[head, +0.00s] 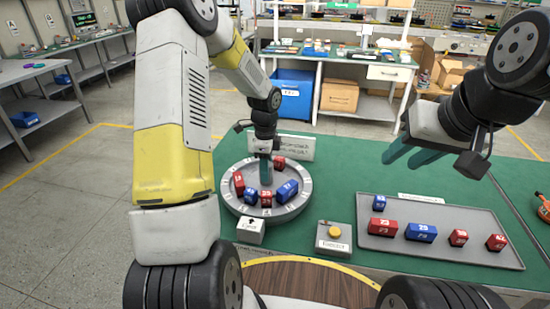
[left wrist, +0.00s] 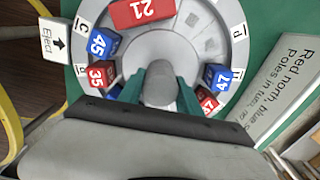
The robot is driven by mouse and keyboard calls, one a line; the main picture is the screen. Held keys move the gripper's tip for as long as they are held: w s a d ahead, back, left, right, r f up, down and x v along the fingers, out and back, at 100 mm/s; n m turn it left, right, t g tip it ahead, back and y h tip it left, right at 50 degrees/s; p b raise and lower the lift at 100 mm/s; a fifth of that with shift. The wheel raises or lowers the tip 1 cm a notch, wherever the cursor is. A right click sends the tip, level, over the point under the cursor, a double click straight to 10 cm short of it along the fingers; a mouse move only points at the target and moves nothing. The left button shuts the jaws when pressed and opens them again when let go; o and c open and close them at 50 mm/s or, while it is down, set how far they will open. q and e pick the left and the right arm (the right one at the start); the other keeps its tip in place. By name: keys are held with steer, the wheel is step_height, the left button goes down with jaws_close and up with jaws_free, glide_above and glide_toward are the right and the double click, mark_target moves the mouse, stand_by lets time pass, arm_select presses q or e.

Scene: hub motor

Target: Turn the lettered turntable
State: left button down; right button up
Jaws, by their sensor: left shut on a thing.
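The grey round turntable (head: 303,196) sits on the green mat, with letters around its rim and several red and blue numbered blocks on it. Its grey centre knob (left wrist: 159,84) is between the teal fingers of my left gripper (left wrist: 160,88), which is shut on it. In the head view my left gripper (head: 266,174) points down at the turntable's middle and hides the knob. My right gripper (head: 410,153) is open, empty and above the mat.
An Eject label block (head: 250,231) stands at the turntable's front edge. A grey tray (head: 480,217) holds several red and blue blocks. A text sign (head: 295,147) stands behind the turntable.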

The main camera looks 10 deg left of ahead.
arm_select(q)
steer(key=shift+r+m, duration=0.1)
steer(key=shift+m, duration=0.9)
steer(key=shift+w+m, duration=0.1)
steer(key=shift+m, duration=0.3)
steer(key=c, duration=0.8)
jaws_free()
step_height(320, 180, up, 8)
steer(key=shift+f, duration=0.15)
